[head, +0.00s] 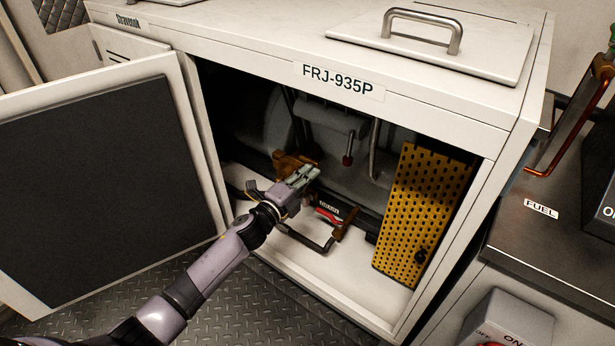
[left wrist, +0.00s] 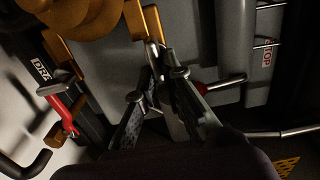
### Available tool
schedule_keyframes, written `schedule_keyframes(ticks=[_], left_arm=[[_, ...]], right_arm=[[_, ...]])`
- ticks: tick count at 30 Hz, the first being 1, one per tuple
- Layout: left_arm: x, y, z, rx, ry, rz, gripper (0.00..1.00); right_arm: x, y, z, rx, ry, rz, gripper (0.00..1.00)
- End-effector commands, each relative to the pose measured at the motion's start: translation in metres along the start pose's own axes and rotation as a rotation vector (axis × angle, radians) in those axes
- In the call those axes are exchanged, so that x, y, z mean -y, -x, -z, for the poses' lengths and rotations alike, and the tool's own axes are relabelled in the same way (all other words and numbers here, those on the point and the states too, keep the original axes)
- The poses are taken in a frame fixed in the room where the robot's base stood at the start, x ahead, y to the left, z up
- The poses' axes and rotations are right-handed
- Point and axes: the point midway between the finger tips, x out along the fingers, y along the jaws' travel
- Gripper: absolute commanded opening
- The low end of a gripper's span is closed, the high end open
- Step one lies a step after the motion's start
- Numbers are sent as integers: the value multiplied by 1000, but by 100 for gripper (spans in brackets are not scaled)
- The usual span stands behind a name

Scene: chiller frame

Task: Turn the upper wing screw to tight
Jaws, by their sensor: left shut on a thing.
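A brass-coloured fitting (head: 290,160) sits inside the open cabinet, at the front of a dark grey tank. In the left wrist view its rounded body (left wrist: 80,14) is at the top left, and a flat brass wing (left wrist: 151,22) reaches down to my fingertips. I take this wing for the upper wing screw. My left gripper (head: 308,174) reaches in from the left and is shut at the wing; its fingers (left wrist: 160,58) hide the contact. I cannot read how tight the screw is. My right gripper is not in view.
A red drain handle (head: 328,216) and a black bent pipe (head: 318,246) are just below my gripper. A yellow perforated panel (head: 425,215) stands at the right. The open door (head: 95,185) is on the left.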

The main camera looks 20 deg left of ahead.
Motion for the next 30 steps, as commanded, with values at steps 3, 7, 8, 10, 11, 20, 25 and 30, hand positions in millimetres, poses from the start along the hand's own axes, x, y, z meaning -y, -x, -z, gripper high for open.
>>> schedule_keyframes(ticks=[3,7,8,10,11,20,25,30], left_arm=[[-2,1,1,-1,-1,-4,12],[-2,1,0,-1,-1,-3,21],[-2,0,0,-1,0,-3,23],[-1,0,0,-1,0,-2,28],[-1,0,0,-1,0,-2,29],[-1,2,0,0,1,-1,29],[-2,18,0,0,0,-3,29],[-2,53,0,-1,0,-5,29]], right_arm=[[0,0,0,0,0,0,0],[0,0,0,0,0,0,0],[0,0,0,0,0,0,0],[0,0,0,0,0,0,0],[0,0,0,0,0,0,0],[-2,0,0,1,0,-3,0],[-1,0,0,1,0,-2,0],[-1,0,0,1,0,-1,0]])
